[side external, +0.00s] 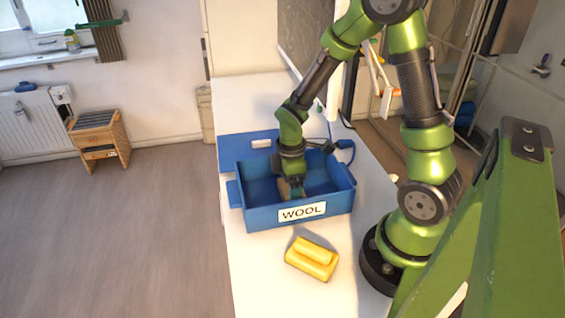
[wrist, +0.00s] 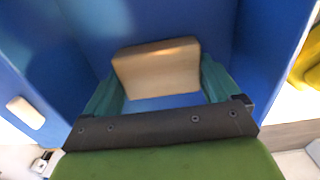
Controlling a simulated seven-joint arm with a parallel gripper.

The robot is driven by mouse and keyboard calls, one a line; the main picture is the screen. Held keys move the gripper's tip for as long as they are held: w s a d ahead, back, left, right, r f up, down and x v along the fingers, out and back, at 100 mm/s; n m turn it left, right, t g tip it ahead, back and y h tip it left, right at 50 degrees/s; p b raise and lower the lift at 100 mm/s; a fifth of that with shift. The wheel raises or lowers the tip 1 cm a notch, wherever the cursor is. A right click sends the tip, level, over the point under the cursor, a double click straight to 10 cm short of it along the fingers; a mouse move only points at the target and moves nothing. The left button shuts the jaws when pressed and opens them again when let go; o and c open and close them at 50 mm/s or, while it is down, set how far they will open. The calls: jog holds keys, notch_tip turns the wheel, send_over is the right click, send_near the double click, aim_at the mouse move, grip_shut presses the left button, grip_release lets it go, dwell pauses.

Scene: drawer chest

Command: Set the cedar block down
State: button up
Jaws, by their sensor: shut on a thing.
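The cedar block (wrist: 158,70) is a pale tan wooden block, seen in the wrist view between the two teal fingers. My gripper (wrist: 158,82) is shut on it. In the side view the block (side external: 284,188) shows at the lower end of my gripper (side external: 291,186), inside the blue drawer labelled WOOL (side external: 262,214). The drawer's blue walls and floor surround the block in the wrist view. I cannot tell whether the block touches the drawer floor.
A folded yellow cloth-like item (side external: 312,259) lies on the white surface (side external: 262,285) in front of the drawer. The drawer walls rise close around my gripper.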

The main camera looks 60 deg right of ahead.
jog(key=o, duration=1)
jog(key=shift+f, duration=0.1)
notch_tip(320, 180, up, 12)
jog(key=shift+s+a+r+m+t+y, duration=0.35)
jog(key=shift+s+a+r+m+t, duration=0.95)
jog(key=shift+r+m, duration=0.75)
jog(key=shift+s+a+r+m+t+y, duration=0.3)
jog(key=shift+s+a+r+m+t, duration=0.7)
jog(key=shift+a+r+m, duration=1)
jog(key=shift+s+a+r+m+t+y, duration=0.35)
jog(key=shift+s+a+r+m+t, duration=0.85)
jog(key=shift+m, duration=1.35)
jog(key=shift+w+d+r, duration=0.25)
jog(key=shift+d+r, duration=0.1)
jog(key=shift+r, duration=0.1)
